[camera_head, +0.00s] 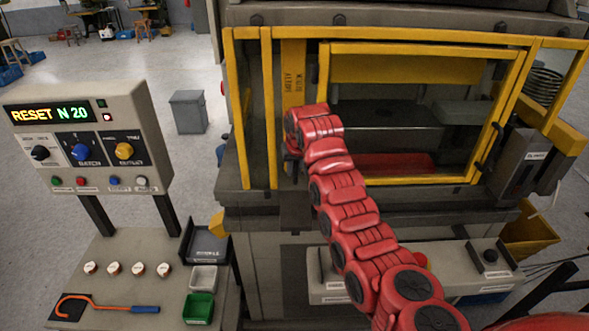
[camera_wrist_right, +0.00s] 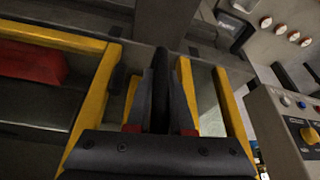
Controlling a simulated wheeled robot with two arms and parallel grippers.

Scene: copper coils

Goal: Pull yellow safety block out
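The yellow safety block (camera_head: 293,75) stands upright inside the press, between the left yellow frame post and the door frame, with dark lettering on its face. Its lower part is hidden behind my red right arm. My right gripper (camera_head: 291,168) is in front of the press at the block's lower end, mostly hidden by its own wrist. In the right wrist view my right gripper (camera_wrist_right: 161,92) shows dark fingers close together around a narrow dark upright strip. I cannot tell whether they hold something. Yellow bars show on both sides of them. My left gripper is not in view.
The press's yellow door frame (camera_head: 405,182) is close to the right of my arm, with a red piece (camera_head: 400,163) behind it. A control panel (camera_head: 90,140) reading RESET N 20 stands left. A bench (camera_head: 125,250) carries an orange hook tool and bins.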

